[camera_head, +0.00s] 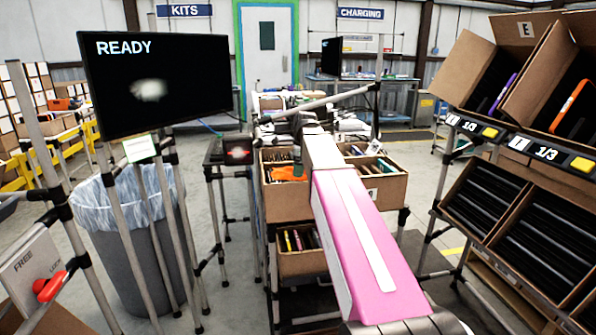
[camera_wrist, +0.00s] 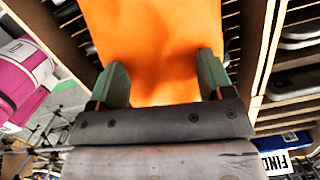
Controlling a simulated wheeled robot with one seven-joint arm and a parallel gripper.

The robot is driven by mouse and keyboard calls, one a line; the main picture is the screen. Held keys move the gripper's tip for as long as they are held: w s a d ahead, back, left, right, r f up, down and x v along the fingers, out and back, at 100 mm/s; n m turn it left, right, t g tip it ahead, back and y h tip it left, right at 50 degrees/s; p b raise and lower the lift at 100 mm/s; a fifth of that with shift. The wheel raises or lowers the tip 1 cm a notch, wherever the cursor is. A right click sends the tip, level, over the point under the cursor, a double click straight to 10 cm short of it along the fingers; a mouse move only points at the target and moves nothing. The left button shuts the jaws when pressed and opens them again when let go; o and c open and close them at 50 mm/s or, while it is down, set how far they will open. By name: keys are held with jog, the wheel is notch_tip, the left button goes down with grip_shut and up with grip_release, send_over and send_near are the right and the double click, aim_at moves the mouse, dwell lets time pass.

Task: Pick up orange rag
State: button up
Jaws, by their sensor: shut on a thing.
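The orange rag (camera_head: 285,174) shows in the head view at the upper part of an open cardboard carton (camera_head: 285,209), partly hidden by my arm. In the wrist view the orange rag (camera_wrist: 160,40) fills the top middle, with creases between the fingers. My gripper (camera_wrist: 162,80) has its two green fingertips on either side of the rag and is shut on it. In the head view my gripper (camera_head: 298,160) is at the carton, beside the rag, and small. Whether the rag is clear of the carton cannot be told.
Dividers and dark items lie around the rag in the wrist view. A second carton (camera_head: 380,185) stands to the right, and a lower carton (camera_head: 300,262) beneath. A grey bin (camera_head: 140,240) stands left, tilted cartons (camera_head: 540,70) on a rack right.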

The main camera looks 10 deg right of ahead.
notch_tip(320, 180, up, 10)
dwell(0.5)
jog(key=shift+f, duration=0.1)
